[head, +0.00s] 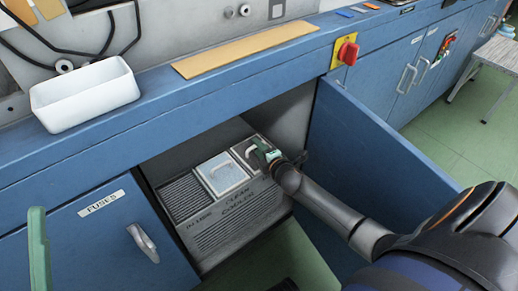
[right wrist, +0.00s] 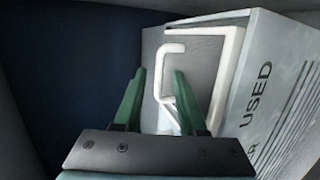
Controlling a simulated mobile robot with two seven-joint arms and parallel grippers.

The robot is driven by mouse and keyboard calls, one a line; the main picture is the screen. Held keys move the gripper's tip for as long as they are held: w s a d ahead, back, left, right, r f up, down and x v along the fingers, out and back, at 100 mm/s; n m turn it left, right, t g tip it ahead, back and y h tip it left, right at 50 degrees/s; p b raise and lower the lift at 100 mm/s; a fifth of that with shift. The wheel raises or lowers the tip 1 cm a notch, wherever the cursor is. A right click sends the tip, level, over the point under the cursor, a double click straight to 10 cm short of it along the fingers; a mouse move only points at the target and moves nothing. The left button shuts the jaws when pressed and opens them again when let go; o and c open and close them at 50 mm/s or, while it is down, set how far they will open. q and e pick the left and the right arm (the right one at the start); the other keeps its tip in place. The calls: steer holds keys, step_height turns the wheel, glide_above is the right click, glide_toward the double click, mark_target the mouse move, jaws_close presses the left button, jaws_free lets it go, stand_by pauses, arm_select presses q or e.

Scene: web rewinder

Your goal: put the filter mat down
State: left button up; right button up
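A filter mat with a white frame and white handle (right wrist: 171,48) sits in the right-hand compartment of a grey box (head: 240,217); beside it the box reads USED in the right wrist view. My right gripper (head: 264,152) is at this mat. In the right wrist view its two green fingers (right wrist: 158,105) stand apart, with the handle between and beyond them; the right finger hides part of it. A second, pale blue mat (head: 224,176) with a handle lies in the middle compartment. One green finger of my left gripper (head: 39,250) shows at the lower left, apart from everything.
The box stands inside a blue cabinet under the counter. A closed FUSES door (head: 100,245) is at left. A white bin (head: 85,95) and a tan board (head: 245,49) lie on the counter.

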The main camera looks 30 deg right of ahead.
steer(key=shift+r, duration=0.3)
steer(key=p+v, duration=0.4)
steer(key=v, duration=0.8)
steer(key=shift+f+p, duration=0.2)
steer(key=shift+p, duration=0.15)
